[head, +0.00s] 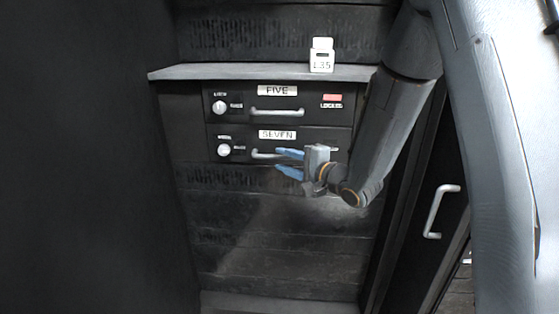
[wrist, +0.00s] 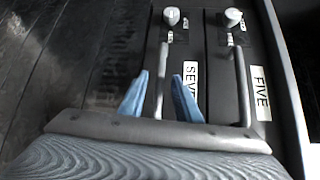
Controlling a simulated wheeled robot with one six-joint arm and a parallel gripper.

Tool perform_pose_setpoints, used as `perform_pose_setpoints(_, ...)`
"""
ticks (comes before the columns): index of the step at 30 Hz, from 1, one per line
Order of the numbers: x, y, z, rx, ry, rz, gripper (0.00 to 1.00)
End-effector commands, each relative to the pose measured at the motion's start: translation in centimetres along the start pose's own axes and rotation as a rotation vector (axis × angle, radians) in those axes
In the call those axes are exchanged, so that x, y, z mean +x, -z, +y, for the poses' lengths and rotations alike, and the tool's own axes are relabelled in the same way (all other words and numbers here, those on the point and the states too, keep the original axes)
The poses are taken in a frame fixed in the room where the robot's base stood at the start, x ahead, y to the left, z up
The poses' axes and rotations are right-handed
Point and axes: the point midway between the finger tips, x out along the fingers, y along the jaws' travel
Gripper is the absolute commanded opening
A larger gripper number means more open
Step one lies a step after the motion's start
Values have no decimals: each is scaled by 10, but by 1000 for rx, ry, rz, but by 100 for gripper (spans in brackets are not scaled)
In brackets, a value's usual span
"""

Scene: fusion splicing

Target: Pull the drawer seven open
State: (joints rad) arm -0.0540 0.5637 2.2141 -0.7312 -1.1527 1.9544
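Drawer seven (head: 315,137) is a black front with a white SEVEN label (head: 277,134), a light round knob (head: 224,150) at its left and a grey bar handle (head: 262,155). It looks closed, about level with the drawer above. My gripper (head: 277,160) has two blue fingers, spread apart at the right part of this handle. In the wrist view the handle (wrist: 163,65) runs between the open fingers (wrist: 159,90), with gaps on both sides. I cannot tell how deep the handle sits between them. The gripper body hides the drawer's right part in the head view.
Drawer five (head: 300,98), with its own handle (head: 278,112) and a red LOCKED tag (head: 332,98), is directly above. A grey ledge (head: 250,72) juts out over it, bearing a white L35 block (head: 321,60). A door handle (head: 438,210) is at right.

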Motion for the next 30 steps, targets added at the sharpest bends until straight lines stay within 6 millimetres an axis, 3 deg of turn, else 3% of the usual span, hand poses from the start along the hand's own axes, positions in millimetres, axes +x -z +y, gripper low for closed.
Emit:
perform_pose_setpoints(6, 21, 0, 0, -2, 1, 0, 30)
perform_pose_setpoints(15, 23, 0, 0, -1, 0, 1, 30)
perform_pose_setpoints(16, 23, 0, 0, -1, 0, 1, 29)
perform_pose_setpoints(21, 23, 0, 0, -1, 0, 1, 0)
perform_pose_setpoints(30, 23, 0, 0, -1, -1, 1, 0)
